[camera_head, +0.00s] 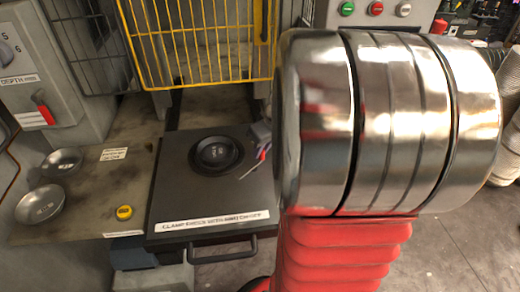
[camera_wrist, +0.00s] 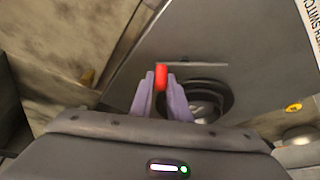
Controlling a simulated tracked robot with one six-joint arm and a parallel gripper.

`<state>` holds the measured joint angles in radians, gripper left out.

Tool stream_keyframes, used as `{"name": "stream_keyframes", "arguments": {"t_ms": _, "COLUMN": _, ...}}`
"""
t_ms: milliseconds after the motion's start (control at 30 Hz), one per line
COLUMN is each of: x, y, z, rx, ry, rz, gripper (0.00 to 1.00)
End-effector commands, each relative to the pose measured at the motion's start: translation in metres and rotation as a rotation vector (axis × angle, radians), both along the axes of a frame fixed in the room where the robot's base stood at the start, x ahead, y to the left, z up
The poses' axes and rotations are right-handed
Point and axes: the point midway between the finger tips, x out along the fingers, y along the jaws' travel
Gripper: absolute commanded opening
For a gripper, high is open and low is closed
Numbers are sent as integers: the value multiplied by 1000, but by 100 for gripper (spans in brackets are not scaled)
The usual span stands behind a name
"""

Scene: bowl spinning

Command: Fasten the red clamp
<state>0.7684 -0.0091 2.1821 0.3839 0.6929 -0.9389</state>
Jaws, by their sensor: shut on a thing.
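The red clamp (camera_head: 263,155) is a small red-tipped lever at the right edge of the dark plate, beside the round black holder (camera_head: 217,154). In the wrist view its red handle (camera_wrist: 160,77) stands between the purple fingertips of my gripper (camera_wrist: 161,85). My gripper is shut on this handle. In the head view my gripper (camera_head: 262,134) is partly hidden by my own arm. The clamp's base and jaw are too small or hidden to make out. A dark bowl seems to sit in the round holder, which also shows in the wrist view (camera_wrist: 226,92).
A yellow cage guard (camera_head: 205,45) stands behind the plate. Metal bowls (camera_head: 40,204) and a yellow round thing (camera_head: 124,212) are on the bench at left. A red lever (camera_head: 44,111) is on the grey cabinet. A handle (camera_head: 222,252) fronts the plate.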

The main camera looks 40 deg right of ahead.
Motion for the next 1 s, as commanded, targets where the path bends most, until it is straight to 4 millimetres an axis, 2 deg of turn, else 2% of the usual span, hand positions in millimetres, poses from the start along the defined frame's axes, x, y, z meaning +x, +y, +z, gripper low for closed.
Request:
{"name": "stream_keyframes", "arguments": {"t_ms": 167, "x": 0, "y": 0, "z": 0, "rx": 0, "ry": 0, "rz": 0, "gripper": 0}}
{"name": "stream_keyframes", "arguments": {"t_ms": 200, "x": 1, "y": 8, "z": 1, "rx": -1, "ry": -1, "rz": 5, "gripper": 0}}
{"name": "stream_keyframes", "arguments": {"t_ms": 333, "x": 1, "y": 3, "z": 0, "rx": 1, "ry": 0, "rz": 1, "gripper": 0}}
{"name": "stream_keyframes", "arguments": {"t_ms": 1000, "x": 0, "y": 1, "z": 0, "rx": -1, "ry": -1, "rz": -17, "gripper": 0}}
